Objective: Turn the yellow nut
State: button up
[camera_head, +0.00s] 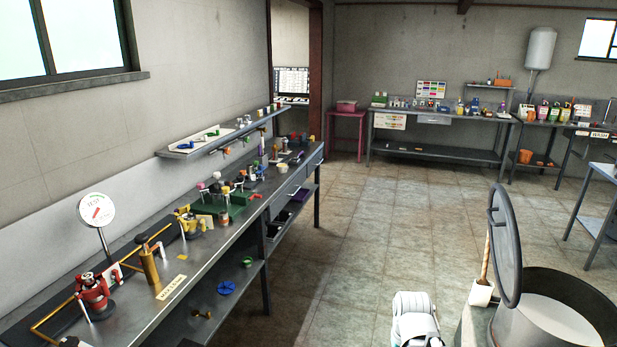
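I cannot single out the yellow nut for sure at this size. A yellow fitting (187,220) stands on the left steel bench, behind a brass-coloured cylinder (149,266) with an orange handle. A red fitting (93,292) with a brass pipe stands at the bench's near end. A white rounded part of my own arm shows at the bottom edge, right of centre, over the floor and apart from the bench. My gripper's fingers do not show.
The long left bench (215,262) has a round dial (97,211) and a wall shelf (226,137). A vat (568,300) with a raised round lid (505,245) stands at the right front. The tiled floor (390,220) between is clear. More benches line the back.

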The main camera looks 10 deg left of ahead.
aim_at(225, 190)
jog(key=u, duration=0.15)
jog(key=i, duration=1.9)
jog(key=u, duration=0.2)
